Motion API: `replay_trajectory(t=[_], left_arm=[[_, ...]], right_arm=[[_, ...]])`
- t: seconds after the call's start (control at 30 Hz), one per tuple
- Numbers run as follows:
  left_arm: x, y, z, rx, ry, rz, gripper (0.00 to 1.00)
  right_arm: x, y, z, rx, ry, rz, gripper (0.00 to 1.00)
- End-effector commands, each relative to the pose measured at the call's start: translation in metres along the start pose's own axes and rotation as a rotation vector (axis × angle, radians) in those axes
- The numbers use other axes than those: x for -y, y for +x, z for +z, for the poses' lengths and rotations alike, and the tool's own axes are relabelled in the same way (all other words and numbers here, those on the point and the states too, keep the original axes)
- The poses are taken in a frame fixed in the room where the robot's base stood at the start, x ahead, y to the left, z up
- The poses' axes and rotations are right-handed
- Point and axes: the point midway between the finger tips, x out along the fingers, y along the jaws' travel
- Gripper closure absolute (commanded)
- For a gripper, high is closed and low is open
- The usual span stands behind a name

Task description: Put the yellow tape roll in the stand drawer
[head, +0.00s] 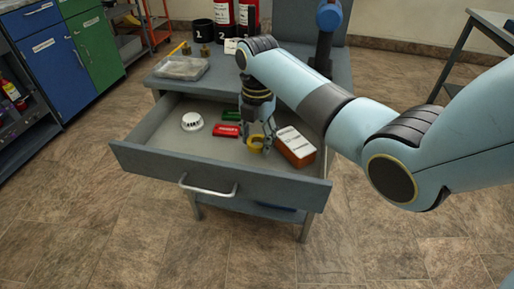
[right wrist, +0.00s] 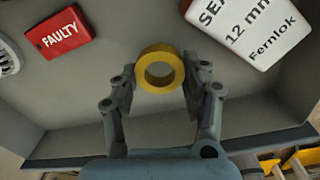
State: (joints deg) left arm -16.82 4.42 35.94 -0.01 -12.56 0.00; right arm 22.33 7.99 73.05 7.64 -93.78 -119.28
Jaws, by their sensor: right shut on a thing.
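The yellow tape roll (head: 254,145) is inside the open stand drawer (head: 215,183), near its right half. My right gripper (head: 257,136) reaches down into the drawer and is shut on the roll. In the right wrist view, the tape roll (right wrist: 142,71) sits between the two fingertips (right wrist: 160,78), with the grey drawer floor behind it. I cannot tell whether the roll touches the floor. My left gripper is not in view.
In the drawer lie a white round detector (head: 192,121), a red FAULTY tag (head: 227,130), a green item (head: 231,115) and a white-topped orange box (head: 295,146) close right of the gripper. A clear container (head: 181,68) stands on the stand top.

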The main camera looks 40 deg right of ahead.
Motion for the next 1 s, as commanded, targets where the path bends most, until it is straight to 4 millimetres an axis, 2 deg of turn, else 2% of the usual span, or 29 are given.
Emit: replay_trajectory(t=[0.1, 0.17, 0.5, 0.53, 0.7, 1.0], left_arm=[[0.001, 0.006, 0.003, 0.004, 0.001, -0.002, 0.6], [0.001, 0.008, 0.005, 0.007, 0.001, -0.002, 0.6], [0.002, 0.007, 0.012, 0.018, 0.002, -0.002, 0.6], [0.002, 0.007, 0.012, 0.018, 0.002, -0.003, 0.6], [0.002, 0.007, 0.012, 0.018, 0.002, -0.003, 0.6], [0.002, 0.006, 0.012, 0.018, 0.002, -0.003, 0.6]], right_arm=[[0.001, 0.022, -0.001, -0.002, 0.0, -0.003, 0.81], [0.001, 0.028, -0.001, -0.001, 0.0, -0.002, 0.81], [0.001, 0.03, 0.0, 0.0, 0.001, -0.001, 0.81], [0.001, 0.03, 0.0, 0.0, 0.0, 0.0, 0.51], [0.001, 0.03, 0.0, 0.0, 0.0, 0.0, 0.31], [0.001, 0.027, 0.0, 0.0, 0.0, 0.0, 0.31]])
